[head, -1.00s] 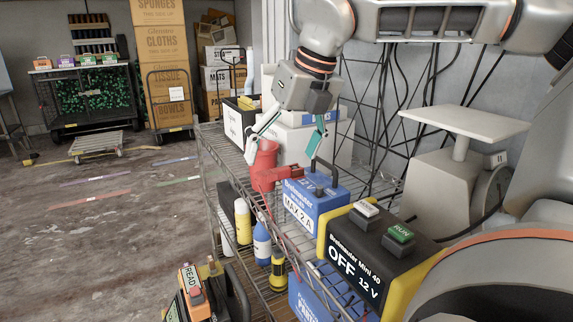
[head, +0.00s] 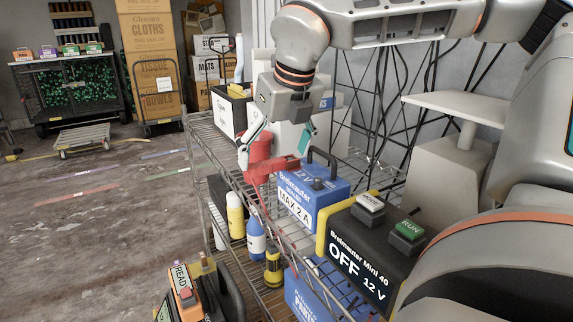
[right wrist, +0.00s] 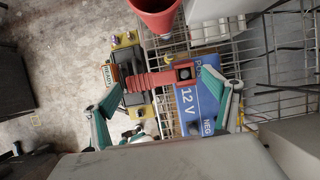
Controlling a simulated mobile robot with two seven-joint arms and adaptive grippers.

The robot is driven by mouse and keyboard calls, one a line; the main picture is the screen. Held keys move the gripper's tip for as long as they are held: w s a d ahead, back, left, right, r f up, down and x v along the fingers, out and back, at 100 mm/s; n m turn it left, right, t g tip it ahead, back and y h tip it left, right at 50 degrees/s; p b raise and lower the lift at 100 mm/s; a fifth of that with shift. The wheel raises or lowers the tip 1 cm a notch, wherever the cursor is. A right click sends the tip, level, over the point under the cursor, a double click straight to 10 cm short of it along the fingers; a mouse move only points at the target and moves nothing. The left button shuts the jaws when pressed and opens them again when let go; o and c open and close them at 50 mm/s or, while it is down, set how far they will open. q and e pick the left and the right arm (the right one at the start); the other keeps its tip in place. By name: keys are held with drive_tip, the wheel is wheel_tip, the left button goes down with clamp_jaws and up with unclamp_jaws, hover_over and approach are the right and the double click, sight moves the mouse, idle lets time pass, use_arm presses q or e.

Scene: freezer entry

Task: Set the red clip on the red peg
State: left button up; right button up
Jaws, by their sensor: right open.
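My right gripper (head: 273,156) is open and points down over the clip, one finger on each side. In the right wrist view the open fingers (right wrist: 163,98) straddle the clip with gaps on both sides. A dark post stands on the battery top beside the clip. I cannot make out the red peg for certain. My left gripper is out of view.
A red cup (head: 260,146) stands close behind the clip, near my right gripper. A black and yellow charger (head: 355,262) reading OFF sits in front of the battery. Bottles (head: 256,238) stand on the lower shelf. Open floor (head: 90,220) lies to the left.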

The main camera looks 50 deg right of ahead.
drive_tip(key=shift+w+f, duration=0.2)
drive_tip(key=shift+f, duration=0.15)
drive_tip(key=c, duration=1)
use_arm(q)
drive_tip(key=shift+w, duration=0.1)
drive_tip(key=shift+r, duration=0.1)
use_arm(e)
drive_tip(key=shift+r, duration=0.1)
drive_tip(key=shift+r, duration=0.55)
wheel_tip(320, 180, up, 18)
drive_tip(key=p, duration=0.2)
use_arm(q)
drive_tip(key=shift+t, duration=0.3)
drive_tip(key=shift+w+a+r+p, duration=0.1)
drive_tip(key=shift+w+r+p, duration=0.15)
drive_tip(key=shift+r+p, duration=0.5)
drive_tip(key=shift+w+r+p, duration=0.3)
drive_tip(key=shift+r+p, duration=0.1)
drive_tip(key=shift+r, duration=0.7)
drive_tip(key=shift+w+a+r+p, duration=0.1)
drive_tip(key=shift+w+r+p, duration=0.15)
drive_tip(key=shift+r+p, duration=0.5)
use_arm(e)
wheel_tip(320, 180, up, 5)
hover_over(275, 161)
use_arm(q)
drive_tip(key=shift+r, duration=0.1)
